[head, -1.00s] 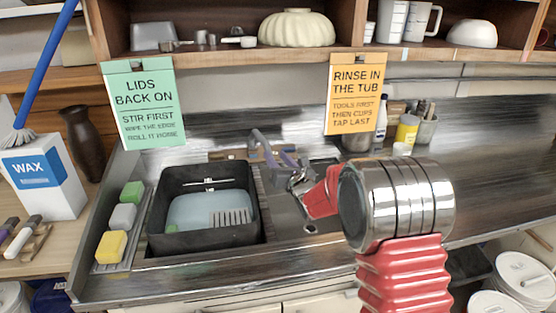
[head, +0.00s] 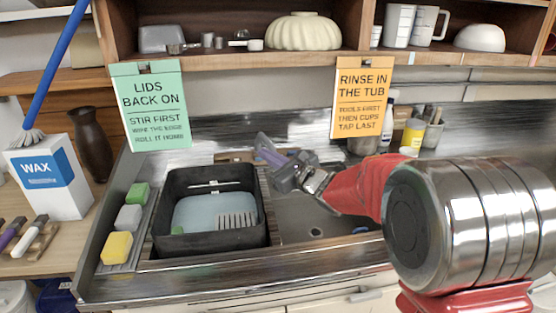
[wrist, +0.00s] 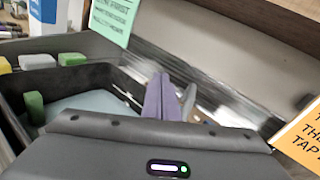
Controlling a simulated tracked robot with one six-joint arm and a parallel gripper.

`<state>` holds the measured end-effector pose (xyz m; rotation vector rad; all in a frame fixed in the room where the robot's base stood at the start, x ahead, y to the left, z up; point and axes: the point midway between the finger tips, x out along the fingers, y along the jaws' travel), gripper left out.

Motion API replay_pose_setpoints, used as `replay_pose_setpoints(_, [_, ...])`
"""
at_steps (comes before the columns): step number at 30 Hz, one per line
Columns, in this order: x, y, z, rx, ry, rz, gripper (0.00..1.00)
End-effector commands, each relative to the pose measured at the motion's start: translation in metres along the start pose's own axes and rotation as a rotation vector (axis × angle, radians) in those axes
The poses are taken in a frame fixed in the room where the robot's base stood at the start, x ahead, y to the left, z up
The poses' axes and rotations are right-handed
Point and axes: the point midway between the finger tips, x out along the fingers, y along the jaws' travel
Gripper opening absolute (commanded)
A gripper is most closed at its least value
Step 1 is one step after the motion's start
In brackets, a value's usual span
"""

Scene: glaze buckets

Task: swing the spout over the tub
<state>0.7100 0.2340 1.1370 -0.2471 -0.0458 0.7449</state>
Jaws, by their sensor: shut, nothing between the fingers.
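The black tub (head: 177,240) stands in the left part of the sink, with pale blue in its bottom; its dark wall also shows at the left of the wrist view (wrist: 100,76). My gripper (head: 264,150), with purple fingers, is just right of the tub's back right corner. The fingers are together with nothing between them, and they point toward the back wall in the wrist view (wrist: 172,90). A grey piece of the spout (head: 262,139) seems to show right at the fingers; the rest is hidden behind my gripper. I cannot tell whether they touch.
Sponges (head: 117,247) lie left of the tub. A green sign (head: 152,105) and an orange sign (head: 362,100) hang from the shelf above. A yellow-labelled jar (head: 412,136) and other containers stand at the back right. The metal counter's right part is largely clear behind my arm.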

Motion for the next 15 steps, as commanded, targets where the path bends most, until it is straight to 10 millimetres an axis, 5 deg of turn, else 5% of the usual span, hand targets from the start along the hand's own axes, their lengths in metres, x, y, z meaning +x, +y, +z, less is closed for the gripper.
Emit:
replay_pose_setpoints(6, [-0.044,0.047,0.035,-0.287,0.029,0.172,0.00])
replay_pose_setpoints(15, [-0.117,0.104,0.048,-0.686,0.092,0.401,0.00])
